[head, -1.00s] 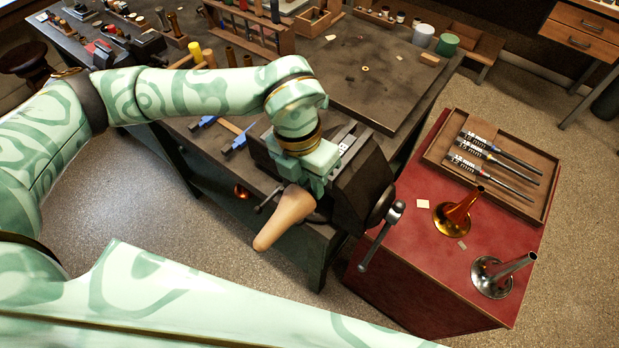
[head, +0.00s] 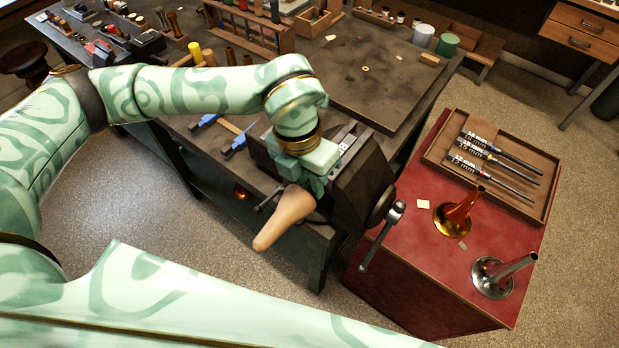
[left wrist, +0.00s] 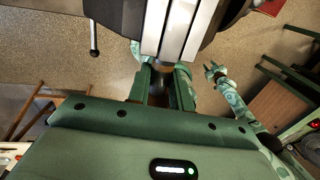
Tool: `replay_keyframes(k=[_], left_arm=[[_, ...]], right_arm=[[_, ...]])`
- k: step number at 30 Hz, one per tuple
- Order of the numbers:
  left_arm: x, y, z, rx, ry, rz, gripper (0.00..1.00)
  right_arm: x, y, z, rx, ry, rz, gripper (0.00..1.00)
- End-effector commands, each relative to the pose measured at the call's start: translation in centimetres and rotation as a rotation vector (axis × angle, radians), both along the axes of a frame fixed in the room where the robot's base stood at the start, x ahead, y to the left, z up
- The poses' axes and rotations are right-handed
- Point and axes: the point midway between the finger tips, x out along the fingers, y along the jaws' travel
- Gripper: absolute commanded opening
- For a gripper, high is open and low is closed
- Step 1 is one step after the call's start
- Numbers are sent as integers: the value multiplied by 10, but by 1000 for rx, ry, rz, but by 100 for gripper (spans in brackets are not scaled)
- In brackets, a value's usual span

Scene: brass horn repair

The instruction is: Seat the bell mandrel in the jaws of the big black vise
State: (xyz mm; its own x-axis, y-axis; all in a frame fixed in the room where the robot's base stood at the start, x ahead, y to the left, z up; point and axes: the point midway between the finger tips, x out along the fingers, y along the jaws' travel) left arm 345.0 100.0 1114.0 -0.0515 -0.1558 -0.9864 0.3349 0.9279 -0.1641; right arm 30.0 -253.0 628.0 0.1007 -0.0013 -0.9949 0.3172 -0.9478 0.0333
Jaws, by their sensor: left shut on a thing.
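The bell mandrel (head: 284,219) is a smooth tan tapered piece, hanging tilted toward the lower left in the head view. My left gripper (head: 318,183) is shut on it at its upper end, beside the vise. In the left wrist view, a dark part of the mandrel (left wrist: 161,88) shows between the fingers. The big black vise (head: 362,188) stands at the bench corner; its pale jaws (left wrist: 180,28) show just beyond my fingertips in the left wrist view. Whether the mandrel touches the jaws is hidden. My right gripper (left wrist: 213,70) shows small, apparently open and empty, away from the vise.
The vise handle (head: 382,235) sticks out toward the red cabinet (head: 400,290). On it stand a brass bell (head: 457,215), a silver bell (head: 500,275) and a wooden tray (head: 432,155) of tools. Blue-handled tools (head: 237,141) lie on the bench left of the vise.

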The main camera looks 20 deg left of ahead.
Motion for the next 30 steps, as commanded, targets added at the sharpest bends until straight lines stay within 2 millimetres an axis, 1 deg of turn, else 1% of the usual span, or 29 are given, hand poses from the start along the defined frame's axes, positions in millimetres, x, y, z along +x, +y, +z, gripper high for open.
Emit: replay_keyframes(k=[14, 15, 17, 26, 28, 30], left_arm=[[0, 0, -1, -2, -3, 0, 0], [0, 0, 0, -2, -2, -1, 30], [0, 0, 0, -2, -2, -1, 46], [0, 0, 0, 0, 1, 1, 47], [0, 1, 4, 0, 0, 1, 47], [2, 2, 14, 0, -2, 0, 47]], right_arm=[[-1, 0, -4, 1, 1, 0, 36], [-1, 0, -3, 1, 1, 0, 36], [0, 0, -3, 1, 1, 0, 36], [-1, 1, -3, 1, 1, 0, 36], [-1, 1, -3, 2, 2, 0, 36], [-1, 1, -4, 2, 2, 0, 36]])
